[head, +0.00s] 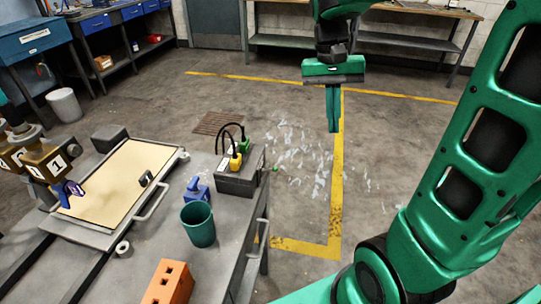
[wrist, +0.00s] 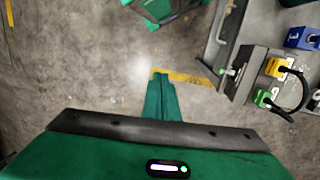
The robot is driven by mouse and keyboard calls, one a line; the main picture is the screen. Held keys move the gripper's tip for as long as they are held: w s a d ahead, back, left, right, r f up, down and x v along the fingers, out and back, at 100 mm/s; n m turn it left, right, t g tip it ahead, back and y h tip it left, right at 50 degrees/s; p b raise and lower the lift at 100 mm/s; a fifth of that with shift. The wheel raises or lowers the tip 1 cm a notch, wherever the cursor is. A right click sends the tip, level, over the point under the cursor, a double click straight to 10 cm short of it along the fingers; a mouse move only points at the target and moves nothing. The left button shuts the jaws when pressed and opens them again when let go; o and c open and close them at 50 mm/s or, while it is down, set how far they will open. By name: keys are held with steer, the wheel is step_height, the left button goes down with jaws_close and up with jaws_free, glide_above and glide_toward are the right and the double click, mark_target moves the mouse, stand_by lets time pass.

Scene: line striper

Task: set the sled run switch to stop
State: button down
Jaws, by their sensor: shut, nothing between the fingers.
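My gripper (head: 333,128) is shut and empty. It points down over the open floor, to the right of the bench and clear of it; its closed fingers also show in the wrist view (wrist: 160,78). A dark control box (head: 238,182) sits at the bench's right edge, with a yellow plug (head: 236,161) and a green plug (head: 245,146) on black cables. A small green-tipped lever (head: 275,169) sticks out of the box's right side, and a green tip shows there in the wrist view (wrist: 229,72). It may be the run switch; its label and setting are too small to read.
The bench (head: 213,262) also holds a teal cup (head: 198,224), a blue block (head: 196,190), an orange brick (head: 169,283) and a framed tan board (head: 115,185). Brown numbered blocks (head: 48,160) stand at left. The floor beneath my gripper is clear, with yellow lines.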

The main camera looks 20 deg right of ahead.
steer(key=w+a+g, duration=0.1)
steer(key=w+a, duration=1.1)
steer(key=a, duration=0.1)
steer(key=shift+w+a+f, duration=0.15)
steer(key=shift+a+f, duration=0.1)
steer(key=shift+a, duration=0.05)
glide_toward(270, 170)
step_height(270, 170, down, 5)
steer(key=s+d, duration=0.2)
steer(key=shift+w+f, duration=0.1)
steer(key=shift+w, duration=0.1)
steer(key=shift+s+a, duration=0.1)
steer(key=shift+a, duration=0.05)
